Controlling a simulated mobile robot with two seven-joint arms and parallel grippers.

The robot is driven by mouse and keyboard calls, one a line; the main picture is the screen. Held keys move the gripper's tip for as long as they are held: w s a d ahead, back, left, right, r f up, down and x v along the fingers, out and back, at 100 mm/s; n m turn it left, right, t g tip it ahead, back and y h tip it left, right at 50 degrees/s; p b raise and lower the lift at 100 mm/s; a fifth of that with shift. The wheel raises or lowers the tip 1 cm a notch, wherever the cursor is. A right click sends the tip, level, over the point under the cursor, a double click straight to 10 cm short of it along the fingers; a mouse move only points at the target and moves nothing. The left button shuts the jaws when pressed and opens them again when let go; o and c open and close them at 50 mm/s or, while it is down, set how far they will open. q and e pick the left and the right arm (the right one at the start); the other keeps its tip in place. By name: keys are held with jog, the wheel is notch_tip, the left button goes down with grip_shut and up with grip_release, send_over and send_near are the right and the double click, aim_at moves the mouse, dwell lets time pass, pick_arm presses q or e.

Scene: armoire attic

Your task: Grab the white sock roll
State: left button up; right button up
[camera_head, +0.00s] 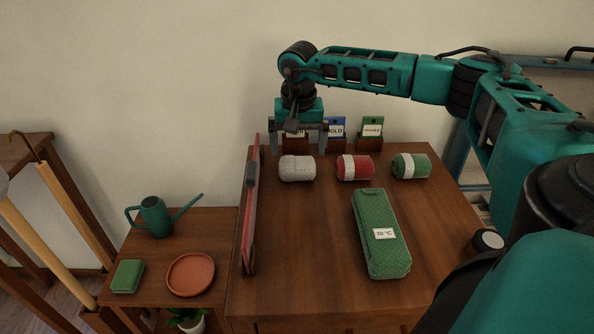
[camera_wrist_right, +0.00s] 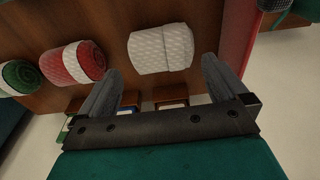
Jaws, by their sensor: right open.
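The white sock roll (camera_head: 297,168) lies on the wooden dresser top near its back left. It also shows in the right wrist view (camera_wrist_right: 161,48), lying beyond the fingertips. My right gripper (camera_head: 298,148) is open and empty, pointing down above and slightly behind the white roll. In the right wrist view its two fingers (camera_wrist_right: 163,80) are spread about as wide as the roll, and the roll appears just ahead of the gap. I cannot tell the exact height between them. My left gripper is not in view.
A red-and-white roll (camera_head: 355,167) and a green-and-white roll (camera_head: 411,166) lie to the right. A long green case (camera_head: 380,235) lies in front. Small card holders (camera_head: 371,134) stand behind. An upright red panel (camera_head: 250,205) borders the dresser's left side, close to the white roll.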

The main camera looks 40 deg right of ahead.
aim_at(297, 160)
jog(key=shift+w+d+f+b, duration=0.15)
jog(key=shift+f+b, duration=0.2)
jog(key=shift+f, duration=1.2)
jog(key=shift+w+a+f+b, duration=0.1)
jog(key=shift+f+b, duration=0.25)
jog(key=shift+f, duration=1.2)
jog(key=shift+c, duration=0.3)
jog(key=c, duration=0.7)
